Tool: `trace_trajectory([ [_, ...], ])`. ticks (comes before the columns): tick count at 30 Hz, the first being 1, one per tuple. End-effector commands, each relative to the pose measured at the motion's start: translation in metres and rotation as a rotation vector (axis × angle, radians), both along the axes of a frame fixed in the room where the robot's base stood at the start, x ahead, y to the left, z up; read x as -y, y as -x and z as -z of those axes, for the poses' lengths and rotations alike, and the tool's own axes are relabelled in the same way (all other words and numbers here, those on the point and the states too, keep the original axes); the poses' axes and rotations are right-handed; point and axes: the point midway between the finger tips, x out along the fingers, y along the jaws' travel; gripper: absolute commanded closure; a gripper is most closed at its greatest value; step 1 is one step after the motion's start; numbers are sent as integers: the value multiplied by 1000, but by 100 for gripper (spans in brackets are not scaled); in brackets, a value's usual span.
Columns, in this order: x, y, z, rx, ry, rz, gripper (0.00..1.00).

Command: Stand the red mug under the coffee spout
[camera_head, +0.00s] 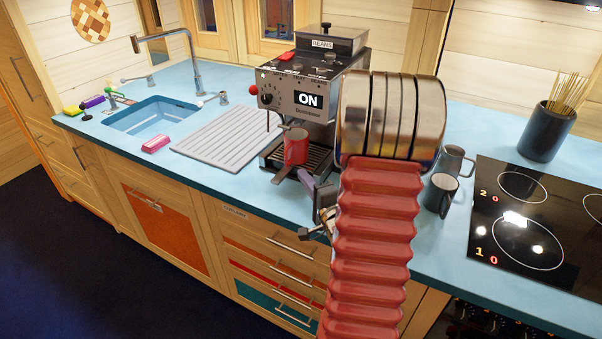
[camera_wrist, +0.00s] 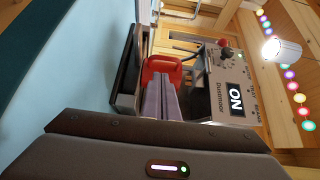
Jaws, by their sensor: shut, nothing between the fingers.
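The red mug (camera_head: 296,147) stands upright at the drip tray (camera_head: 318,157) of the coffee machine (camera_head: 312,88), and its rim appears just below the spout area. I cannot tell its exact alignment with the spout. In the wrist view the mug (camera_wrist: 162,66) shows just beyond my fingertips, partly hidden by them. My gripper (camera_wrist: 160,92) is shut and empty, its purple-grey fingers together and pointing at the mug. In the head view my gripper (camera_head: 305,179) is low in front of the mug, mostly hidden by my arm. Whether the fingertips touch the mug is unclear.
Two dark grey mugs (camera_head: 441,194) stand right of my arm, near the black hob (camera_head: 525,215). A ribbed draining board (camera_head: 228,138) and a sink (camera_head: 150,117) lie to the left. A pink sponge (camera_head: 156,144) lies near the counter's front edge.

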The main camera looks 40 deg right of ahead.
Motion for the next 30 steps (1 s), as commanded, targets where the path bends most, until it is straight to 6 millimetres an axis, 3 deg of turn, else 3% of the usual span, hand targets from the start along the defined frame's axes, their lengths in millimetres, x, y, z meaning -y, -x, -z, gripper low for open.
trace_trajectory([
  [22, -7, 1, 0, -1, 1, -10, 100],
  [30, -20, -16, -8, -110, 102, -19, 100],
])
